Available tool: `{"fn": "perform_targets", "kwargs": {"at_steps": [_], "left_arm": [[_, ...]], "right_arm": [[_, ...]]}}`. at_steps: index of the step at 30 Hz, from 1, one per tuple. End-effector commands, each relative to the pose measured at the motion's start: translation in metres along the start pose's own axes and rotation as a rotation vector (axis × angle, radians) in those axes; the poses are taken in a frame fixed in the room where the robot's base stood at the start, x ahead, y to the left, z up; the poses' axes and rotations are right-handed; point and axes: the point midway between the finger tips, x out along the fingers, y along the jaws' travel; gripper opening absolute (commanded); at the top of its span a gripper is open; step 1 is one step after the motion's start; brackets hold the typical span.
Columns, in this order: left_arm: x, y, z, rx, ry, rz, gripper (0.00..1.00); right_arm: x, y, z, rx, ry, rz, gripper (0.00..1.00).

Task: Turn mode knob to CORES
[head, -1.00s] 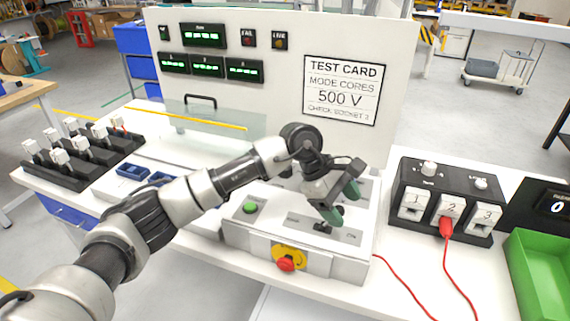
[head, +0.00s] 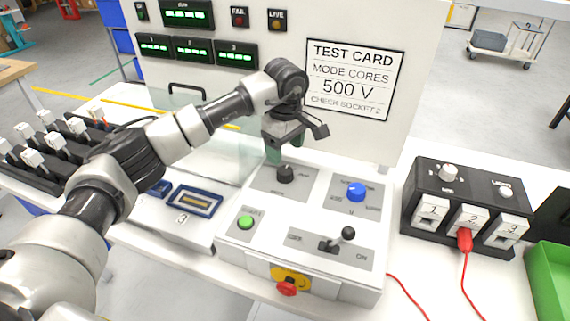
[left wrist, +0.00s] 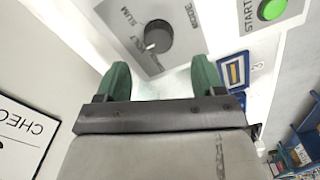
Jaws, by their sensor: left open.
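The mode knob (head: 285,174) is a black round knob on a grey plate on the sloped white control panel. In the left wrist view the knob (left wrist: 158,37) shows a white pointer mark, with the labels "MODE" and "SUM" and a partly hidden word beside it. My left gripper (left wrist: 158,82) is open, with green fingertips either side of the knob's line but short of it and apart from it. In the head view the left gripper (head: 287,148) hangs just behind and above the knob. The test card (head: 352,80) reads MODE CORES, 500 V.
A blue knob (head: 356,191), a black toggle lever (head: 347,234), a green start button (head: 246,222) and a red emergency knob (head: 287,288) are on the panel. A black socket box (head: 470,200) with a red plug stands right.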

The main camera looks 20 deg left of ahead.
Motion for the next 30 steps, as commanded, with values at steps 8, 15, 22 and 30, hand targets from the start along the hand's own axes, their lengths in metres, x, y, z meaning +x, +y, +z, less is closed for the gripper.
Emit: {"fn": "perform_targets", "kwargs": {"at_steps": [8,15,22,30], "left_arm": [[0.051,-0.001,0.0,-0.001,-0.002,-0.003,0.69],[0.072,0.0,0.001,-0.001,-0.002,0.0,0.69],[0.074,0.0,0.0,-0.001,-0.001,0.001,0.69],[0.074,0.0,0.0,-0.001,-0.001,0.001,0.36]], "right_arm": [[-0.016,0.004,0.011,-0.002,-0.02,0.005,0.88],[-0.019,0.006,-0.013,-0.001,0.019,0.008,0.88],[-0.019,-0.001,-0.011,0.004,0.015,-0.002,0.88],[-0.019,-0.005,-0.003,0.005,0.003,-0.006,0.88]]}}
